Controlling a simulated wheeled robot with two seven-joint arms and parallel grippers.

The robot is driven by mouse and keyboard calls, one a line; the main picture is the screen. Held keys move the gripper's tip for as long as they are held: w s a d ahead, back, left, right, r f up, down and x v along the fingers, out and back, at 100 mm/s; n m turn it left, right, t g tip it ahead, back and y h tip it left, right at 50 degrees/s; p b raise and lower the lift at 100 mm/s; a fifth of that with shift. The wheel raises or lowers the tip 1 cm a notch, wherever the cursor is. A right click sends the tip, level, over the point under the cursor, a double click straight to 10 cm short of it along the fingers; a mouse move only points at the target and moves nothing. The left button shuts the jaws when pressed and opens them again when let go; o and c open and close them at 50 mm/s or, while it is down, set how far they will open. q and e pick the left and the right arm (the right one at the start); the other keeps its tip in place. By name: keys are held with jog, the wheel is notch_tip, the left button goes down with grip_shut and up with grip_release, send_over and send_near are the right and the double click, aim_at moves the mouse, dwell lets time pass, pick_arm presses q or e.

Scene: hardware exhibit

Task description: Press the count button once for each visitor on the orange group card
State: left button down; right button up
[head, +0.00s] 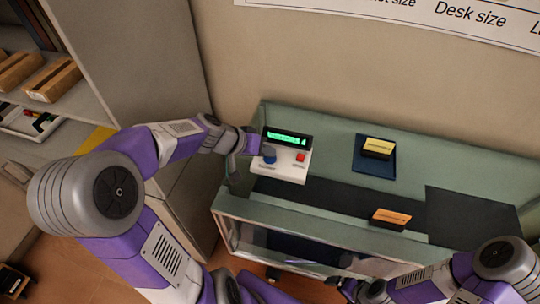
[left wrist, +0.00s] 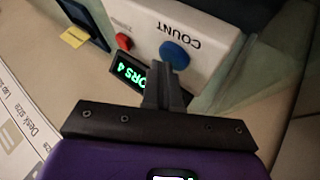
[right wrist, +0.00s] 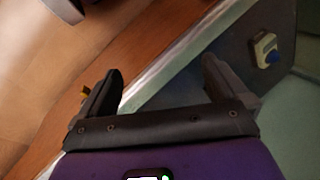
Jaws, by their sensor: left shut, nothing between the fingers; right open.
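A white counter box (head: 280,171) stands on the green case. It has a blue COUNT button (left wrist: 175,55), a red button (head: 301,157) and a green-lit display (head: 287,137). The display ends in "4" in the left wrist view (left wrist: 131,73). My left gripper (left wrist: 168,70) is shut and empty, its tips at the blue button; I cannot tell whether they touch it. An orange card (head: 391,216) stands on a dark block at the front of the case; its marks are too small to read. My right gripper (right wrist: 160,88) is open and empty, low before the case.
A yellow card (head: 379,147) stands on a dark blue mat (head: 362,166) right of the counter. The green case top (head: 330,140) has dark flat panels. A shelf unit (head: 130,60) stands at the left. A small white object with a blue part (right wrist: 266,50) shows in the right wrist view.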

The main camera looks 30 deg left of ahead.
aim_at(267, 158)
pick_arm(q)
jog(key=shift+r, duration=0.1)
jog(key=shift+r+p, duration=0.5)
jog(key=shift+r, duration=0.25)
jog(key=shift+r, duration=0.1)
notch_tip(267, 158, up, 5)
jog(key=p, duration=0.3)
dwell(2.3)
